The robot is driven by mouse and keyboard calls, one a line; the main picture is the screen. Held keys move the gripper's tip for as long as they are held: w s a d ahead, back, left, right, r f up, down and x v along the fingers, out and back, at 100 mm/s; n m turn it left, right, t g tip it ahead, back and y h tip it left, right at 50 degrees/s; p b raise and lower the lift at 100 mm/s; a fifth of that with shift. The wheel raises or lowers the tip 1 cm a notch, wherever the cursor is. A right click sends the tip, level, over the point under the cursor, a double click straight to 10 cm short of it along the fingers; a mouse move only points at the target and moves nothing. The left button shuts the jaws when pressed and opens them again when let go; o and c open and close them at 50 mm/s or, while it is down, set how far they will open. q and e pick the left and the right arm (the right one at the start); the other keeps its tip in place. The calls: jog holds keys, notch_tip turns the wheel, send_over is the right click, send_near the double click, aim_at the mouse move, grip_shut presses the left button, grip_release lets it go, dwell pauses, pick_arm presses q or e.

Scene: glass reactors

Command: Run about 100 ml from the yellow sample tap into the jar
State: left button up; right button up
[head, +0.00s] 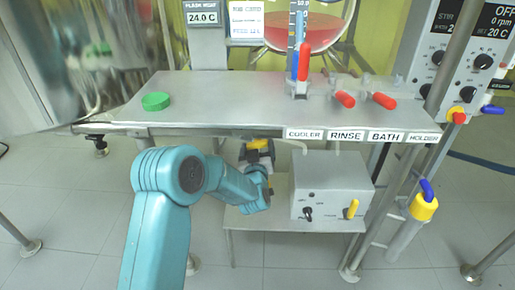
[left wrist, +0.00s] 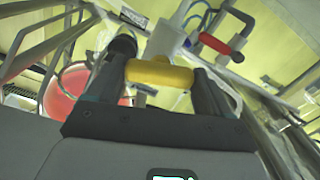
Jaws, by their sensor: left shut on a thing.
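My left gripper (head: 262,157) reaches under the front edge of the bench, its fingers partly hidden by its own arm. In the left wrist view the two dark fingers (left wrist: 160,85) are shut on the yellow tap handle (left wrist: 160,73), which lies crosswise between them. A small part of the yellow handle (head: 257,144) also shows in the head view, just below the bench edge. I cannot make out the jar or the tap's outlet in either view. My right gripper is not in view.
A green cap (head: 156,101) lies on the bench top (head: 220,95). Red handles (head: 345,99) stand at the bench's right, near a glass vessel of red liquid (head: 310,32).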

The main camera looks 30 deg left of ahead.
pick_arm(q)
jog(key=shift+r+m, duration=0.2)
jog(key=shift+m, duration=1.3)
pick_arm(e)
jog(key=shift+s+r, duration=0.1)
pick_arm(q)
jog(key=o, duration=0.9)
jog(key=shift+o, duration=0.2)
jog(key=shift+w+a+f, duration=0.1)
jog(key=p+v, duration=0.3)
jog(key=v, duration=1.3)
jog(key=shift+p, duration=0.3)
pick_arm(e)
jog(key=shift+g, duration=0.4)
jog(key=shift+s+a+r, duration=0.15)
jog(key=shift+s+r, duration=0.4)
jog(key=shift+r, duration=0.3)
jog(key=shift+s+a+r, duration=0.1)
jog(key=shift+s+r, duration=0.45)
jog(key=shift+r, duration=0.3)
pick_arm(q)
jog(key=shift+f, duration=0.1)
